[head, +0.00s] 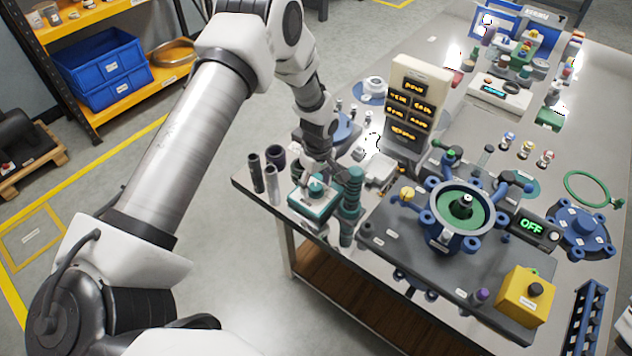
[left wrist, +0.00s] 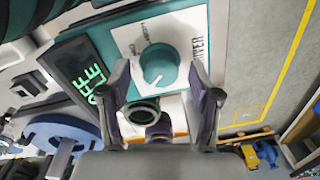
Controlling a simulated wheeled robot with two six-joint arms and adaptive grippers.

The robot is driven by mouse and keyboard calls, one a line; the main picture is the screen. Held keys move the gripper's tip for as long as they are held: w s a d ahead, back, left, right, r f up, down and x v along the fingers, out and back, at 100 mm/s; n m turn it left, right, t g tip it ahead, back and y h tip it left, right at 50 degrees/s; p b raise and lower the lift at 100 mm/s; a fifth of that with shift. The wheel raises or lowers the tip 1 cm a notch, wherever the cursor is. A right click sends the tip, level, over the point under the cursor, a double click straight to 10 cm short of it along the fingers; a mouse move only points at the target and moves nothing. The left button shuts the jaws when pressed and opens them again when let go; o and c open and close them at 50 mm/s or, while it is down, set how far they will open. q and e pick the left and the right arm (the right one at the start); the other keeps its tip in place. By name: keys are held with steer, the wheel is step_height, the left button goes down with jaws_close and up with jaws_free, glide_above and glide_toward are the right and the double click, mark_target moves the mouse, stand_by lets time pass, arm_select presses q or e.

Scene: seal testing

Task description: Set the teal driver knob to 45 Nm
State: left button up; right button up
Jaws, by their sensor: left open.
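The teal driver box (head: 312,209) stands at the table's near left edge, with a teal knob (head: 316,187) on its light top. In the left wrist view the round teal knob (left wrist: 159,66) sits on a white panel with a pale pointer mark; the scale numbers are too small to read. A dark display (left wrist: 92,78) beside it shows green characters, turned sideways and hard to read. My left gripper (head: 313,174) is just above the box, pointing down. In the wrist view its open fingers (left wrist: 158,74) flank the knob; contact cannot be told. My right gripper is not in view.
A teal ribbed post (head: 351,190) stands close right of the box, and dark and grey cylinders (head: 272,183) stand close left. A grey fixture plate (head: 400,228) with a blue-green ring housing (head: 437,208) and an OFF display (head: 532,228) lies to the right.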

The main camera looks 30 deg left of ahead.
arm_select(q)
steer(key=c, duration=1.1)
steer(key=shift+c, duration=0.2)
steer(key=shift+m, duration=0.3)
steer(key=m, duration=1.1)
steer(key=shift+d+t, duration=0.1)
steer(key=shift+t, duration=0.2)
steer(key=m, duration=0.6)
steer(key=shift+s+m, duration=0.1)
steer(key=shift+m, duration=0.3)
steer(key=m, duration=0.5)
steer(key=shift+b, duration=0.3)
steer(key=shift+m, duration=0.4)
